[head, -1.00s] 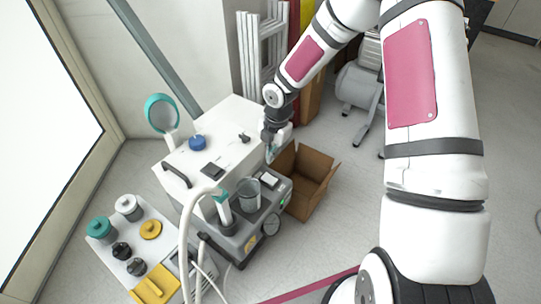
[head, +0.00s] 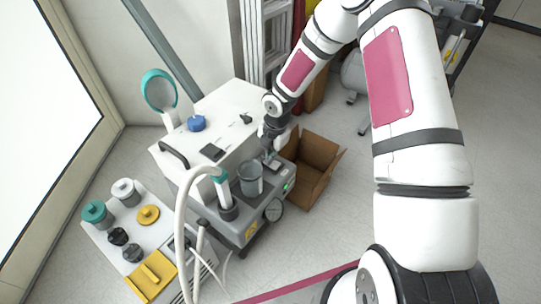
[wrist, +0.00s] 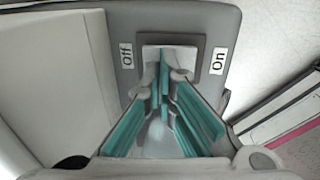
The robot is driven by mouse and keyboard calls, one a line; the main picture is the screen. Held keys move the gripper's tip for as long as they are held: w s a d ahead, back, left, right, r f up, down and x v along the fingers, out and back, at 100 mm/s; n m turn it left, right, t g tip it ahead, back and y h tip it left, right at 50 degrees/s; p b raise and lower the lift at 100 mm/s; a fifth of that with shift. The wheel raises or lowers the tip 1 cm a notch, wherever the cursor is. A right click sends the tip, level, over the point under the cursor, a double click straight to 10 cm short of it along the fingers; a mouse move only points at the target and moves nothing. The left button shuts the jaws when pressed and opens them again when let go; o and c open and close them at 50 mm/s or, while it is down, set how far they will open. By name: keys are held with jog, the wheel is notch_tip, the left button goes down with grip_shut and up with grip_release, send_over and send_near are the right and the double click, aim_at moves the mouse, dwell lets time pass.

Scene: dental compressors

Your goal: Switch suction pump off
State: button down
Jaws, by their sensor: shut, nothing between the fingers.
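The suction pump (head: 245,213) is a grey unit with a white housing (head: 224,116) behind it, on the left in the head view. In the wrist view its switch plate (wrist: 205,50) is a light square in a grey frame, with an "Off" label (wrist: 126,55) on the left and an "On" label (wrist: 218,61) on the right. My gripper (wrist: 164,62) is shut and empty, its teal fingers reaching over the plate's lower middle. The fingers hide part of the switch; its position and any contact are unclear. In the head view my gripper (head: 269,157) is above the pump's right rear corner.
A grey cup (head: 250,180) and a white hose (head: 184,215) stand on the pump close to the gripper. An open cardboard box (head: 318,160) lies to the right. A tray of jars and knobs (head: 101,237) is at left.

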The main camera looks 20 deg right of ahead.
aim_at(277, 167)
jog(key=shift+f, duration=0.1)
jog(key=shift+f, duration=0.2)
jog(key=shift+s+d+r+p, duration=0.1)
jog(key=shift+s+d+p, duration=0.3)
jog(key=shift+s, duration=0.2)
dwell(0.4)
notch_tip(277, 167, up, 12)
jog(key=s, duration=0.1)
jog(key=shift+d, duration=0.4)
